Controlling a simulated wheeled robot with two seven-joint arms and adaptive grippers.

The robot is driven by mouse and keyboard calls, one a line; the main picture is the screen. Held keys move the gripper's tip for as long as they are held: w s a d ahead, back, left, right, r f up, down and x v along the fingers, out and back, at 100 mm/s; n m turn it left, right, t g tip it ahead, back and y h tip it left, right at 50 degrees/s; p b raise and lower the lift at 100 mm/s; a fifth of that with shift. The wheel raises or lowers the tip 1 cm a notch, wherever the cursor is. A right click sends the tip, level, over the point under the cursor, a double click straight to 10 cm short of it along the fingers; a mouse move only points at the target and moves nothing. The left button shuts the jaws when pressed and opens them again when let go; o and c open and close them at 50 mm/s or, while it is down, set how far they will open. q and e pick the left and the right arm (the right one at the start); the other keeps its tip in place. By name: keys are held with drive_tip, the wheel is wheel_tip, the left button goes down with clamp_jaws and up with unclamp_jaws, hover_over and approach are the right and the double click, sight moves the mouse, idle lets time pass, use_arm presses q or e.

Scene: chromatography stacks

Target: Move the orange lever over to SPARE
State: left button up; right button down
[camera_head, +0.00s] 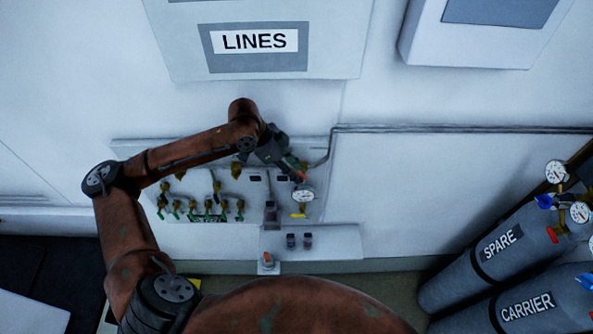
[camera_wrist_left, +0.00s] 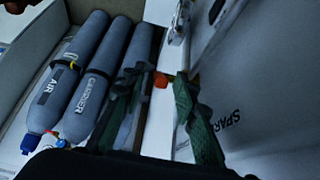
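The orange lever (camera_wrist_left: 161,80) shows as a small orange end between my left gripper's two fingers in the left wrist view. The left gripper (camera_wrist_left: 163,74) is open there, with a gap between its dark green fingers. The word SPARE (camera_wrist_left: 222,119) is on the pale panel to the right of the fingers. In the head view the left gripper (camera_head: 297,172) is at the right part of the wall panel, just above a round gauge. An orange spot (camera_head: 303,178) shows at its tip. Whether a finger touches the lever is hidden. My right gripper is out of view.
The wall panel (camera_head: 150,150) carries several brass valves with green handles (camera_head: 207,204). A yellow handle (camera_head: 298,215) sits under the gauge (camera_head: 303,195). A shelf (camera_head: 335,240) holds small vials. Grey cylinders labelled SPARE (camera_head: 500,243) and CARRIER (camera_head: 526,307) stand at right.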

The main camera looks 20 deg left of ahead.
use_arm(q)
drive_tip(key=v, duration=0.7)
drive_tip(key=shift+r, duration=0.1)
